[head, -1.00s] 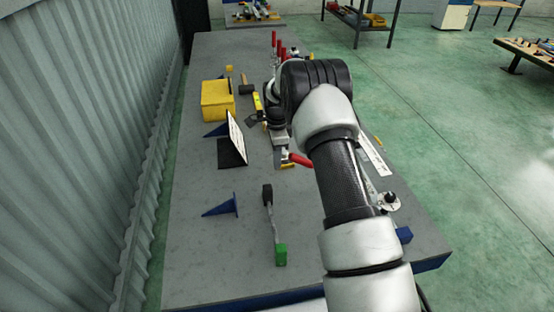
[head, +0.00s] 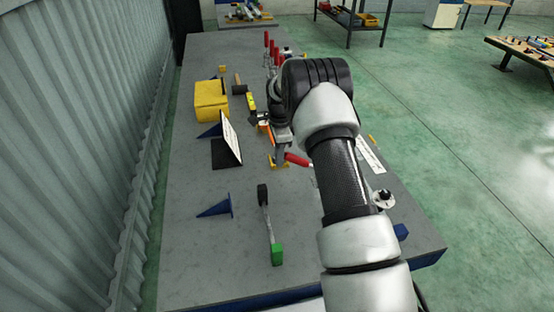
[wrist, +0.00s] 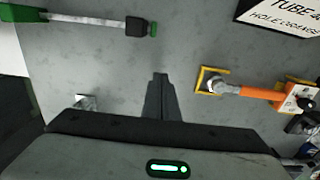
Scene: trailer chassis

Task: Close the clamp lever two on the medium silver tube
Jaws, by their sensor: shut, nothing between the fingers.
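My gripper (wrist: 160,80) is shut and empty, pointing down over the bare table in the wrist view. A red lever (head: 297,159) lies low just right of the fingers. Whether it touches them cannot be told. Several more red levers (head: 272,48) stand upright at the far end of the table. Which one is clamp lever two cannot be told. The medium silver tube cannot be made out; my arm covers that part of the table.
An orange-handled tool (wrist: 262,93) with a yellow frame (wrist: 201,80) lies right of the fingers. Bare table (head: 185,260) is at front left.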

